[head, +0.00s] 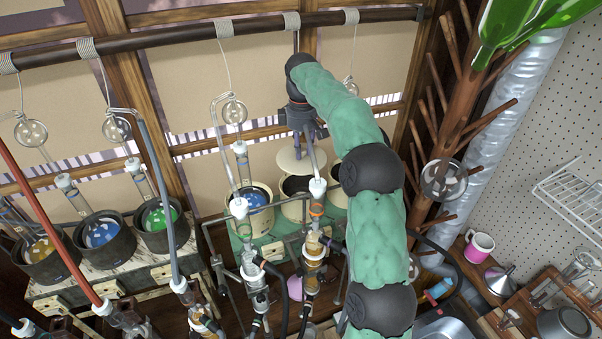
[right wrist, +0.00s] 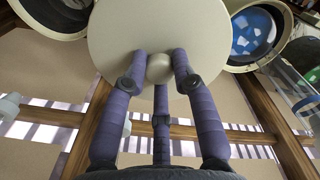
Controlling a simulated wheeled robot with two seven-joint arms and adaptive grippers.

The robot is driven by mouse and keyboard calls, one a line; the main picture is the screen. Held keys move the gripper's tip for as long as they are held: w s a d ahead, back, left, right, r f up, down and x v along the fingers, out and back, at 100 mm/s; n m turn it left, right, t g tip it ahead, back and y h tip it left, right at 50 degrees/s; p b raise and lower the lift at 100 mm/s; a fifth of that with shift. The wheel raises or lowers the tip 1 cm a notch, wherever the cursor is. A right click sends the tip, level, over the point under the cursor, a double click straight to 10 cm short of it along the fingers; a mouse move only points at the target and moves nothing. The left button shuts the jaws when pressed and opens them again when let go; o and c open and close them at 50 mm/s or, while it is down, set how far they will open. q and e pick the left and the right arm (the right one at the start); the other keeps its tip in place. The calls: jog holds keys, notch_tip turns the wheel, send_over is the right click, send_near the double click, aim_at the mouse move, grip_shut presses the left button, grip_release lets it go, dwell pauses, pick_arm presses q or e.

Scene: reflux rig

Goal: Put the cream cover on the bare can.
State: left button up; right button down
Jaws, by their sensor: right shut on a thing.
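The cream cover (head: 290,163) is a round pale disc. In the right wrist view the cover (right wrist: 125,28) fills the upper middle, its round knob (right wrist: 160,68) between my three purple fingers. My right gripper (head: 305,142) is shut on that knob and holds the cover in the air, just behind and above the middle cream can (head: 296,209). That can is open with a dark inside. The cream can to its left (head: 262,212) is open with blue contents. A third cream can (head: 338,199) at right is partly hidden by my right arm. My left gripper is not seen.
Glass tubes and clamps (head: 238,208) stand close in front of the cream cans. Three dark pots (head: 105,250) stand at left. A wooden rail (head: 200,38) with hanging glass bulbs crosses above. A branched wooden post (head: 455,130) stands right of my arm.

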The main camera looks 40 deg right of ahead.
aim_at(303, 160)
jog(key=f, duration=0.1)
jog(key=s, duration=0.1)
jog(key=f, duration=0.1)
jog(key=shift+s+a+f, duration=0.2)
jog(key=shift+a+f, duration=0.1)
jog(key=f, duration=0.1)
jog(key=w, duration=0.1)
jog(key=f, duration=0.1)
jog(key=shift+w+d+f, duration=0.15)
jog(key=shift+d+f, duration=0.1)
jog(key=shift+f, duration=0.1)
jog(key=shift+s+a+f, duration=0.1)
jog(key=shift+s+f, duration=0.15)
jog(key=shift+f, duration=0.7)
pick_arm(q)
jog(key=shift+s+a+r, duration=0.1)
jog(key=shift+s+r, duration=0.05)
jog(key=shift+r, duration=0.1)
pick_arm(e)
jog(key=shift+w+f, duration=0.1)
jog(key=shift+f, duration=0.5)
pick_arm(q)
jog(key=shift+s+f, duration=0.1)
pick_arm(e)
jog(key=shift+f, duration=0.15)
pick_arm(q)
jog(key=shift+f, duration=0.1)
pick_arm(e)
jog(key=shift+f, duration=0.4)
